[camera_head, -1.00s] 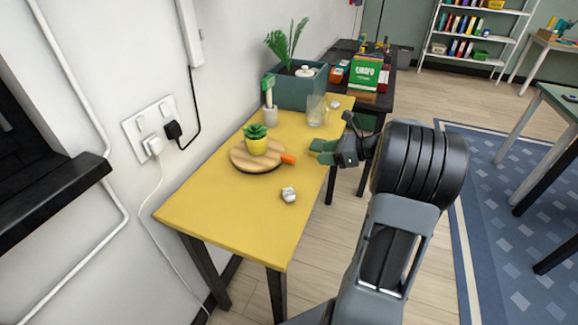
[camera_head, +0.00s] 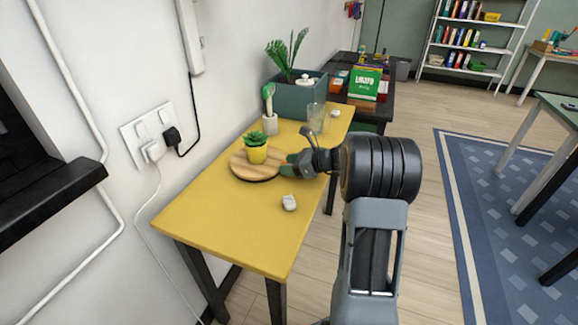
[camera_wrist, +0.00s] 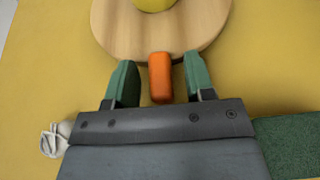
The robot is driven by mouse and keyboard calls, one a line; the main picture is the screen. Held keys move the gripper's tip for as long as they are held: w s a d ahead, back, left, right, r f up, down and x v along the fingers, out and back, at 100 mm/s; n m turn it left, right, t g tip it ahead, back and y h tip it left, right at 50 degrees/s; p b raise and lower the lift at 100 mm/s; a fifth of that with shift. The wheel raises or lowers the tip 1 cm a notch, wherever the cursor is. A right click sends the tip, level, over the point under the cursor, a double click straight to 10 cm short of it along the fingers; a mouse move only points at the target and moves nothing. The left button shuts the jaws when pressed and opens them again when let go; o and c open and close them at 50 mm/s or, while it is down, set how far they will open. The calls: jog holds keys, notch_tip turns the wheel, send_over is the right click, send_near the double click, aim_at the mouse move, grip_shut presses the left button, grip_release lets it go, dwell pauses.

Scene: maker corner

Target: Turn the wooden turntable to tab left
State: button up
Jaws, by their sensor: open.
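The round wooden turntable (camera_head: 240,168) lies on the yellow table, with a small succulent in a yellow pot (camera_head: 257,154) on top. Its orange tab (camera_wrist: 160,78) sticks out from the rim in the wrist view; in the head view the tab is hidden by my gripper. My gripper (camera_head: 288,163) is at the turntable's right edge. In the wrist view my gripper (camera_wrist: 160,84) is open, with one green finger on each side of the tab.
The yellow table (camera_head: 220,228) has free room at its front. A crumpled white piece (camera_head: 289,202) lies near the right edge. The wall is on the left.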

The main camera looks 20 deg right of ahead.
jog(key=shift+c, duration=0.4)
grip_shut()
